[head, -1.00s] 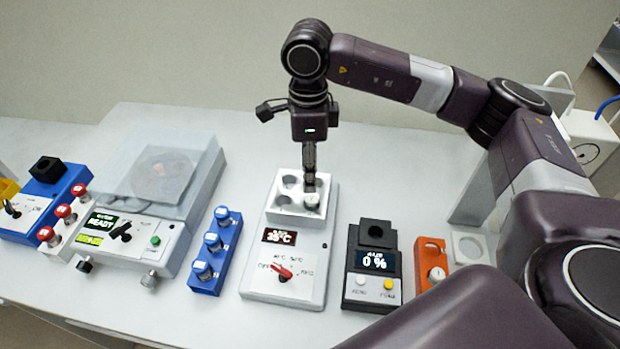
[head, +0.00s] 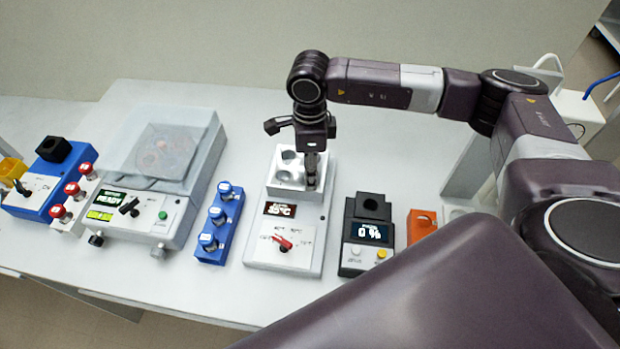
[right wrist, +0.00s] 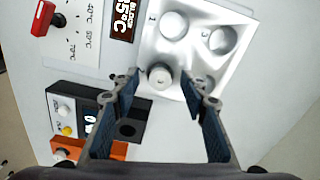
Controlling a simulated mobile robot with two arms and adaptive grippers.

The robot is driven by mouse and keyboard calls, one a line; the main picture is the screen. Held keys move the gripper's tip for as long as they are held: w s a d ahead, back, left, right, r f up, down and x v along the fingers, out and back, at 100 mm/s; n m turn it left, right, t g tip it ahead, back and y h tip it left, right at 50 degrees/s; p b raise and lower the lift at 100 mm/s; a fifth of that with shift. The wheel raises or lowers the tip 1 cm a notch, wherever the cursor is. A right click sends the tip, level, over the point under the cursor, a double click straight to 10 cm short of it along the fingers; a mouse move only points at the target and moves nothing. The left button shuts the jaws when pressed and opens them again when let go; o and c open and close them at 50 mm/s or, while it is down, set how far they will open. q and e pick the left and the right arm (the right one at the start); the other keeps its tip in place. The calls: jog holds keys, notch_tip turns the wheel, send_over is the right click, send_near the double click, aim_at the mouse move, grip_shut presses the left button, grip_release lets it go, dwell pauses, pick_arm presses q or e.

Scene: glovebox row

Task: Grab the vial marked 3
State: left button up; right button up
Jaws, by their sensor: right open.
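A "1" and a "3" are printed on the block top. My left gripper is out of view.
A blue rack with several vials (head: 218,222) stands left of the block. A black device reading 0 % (head: 368,232) and an orange rack (head: 421,224) stand to its right. Further left is a machine with a clear lid (head: 165,150).

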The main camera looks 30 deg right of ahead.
grip_shut()
jog(key=shift+r, duration=0.1)
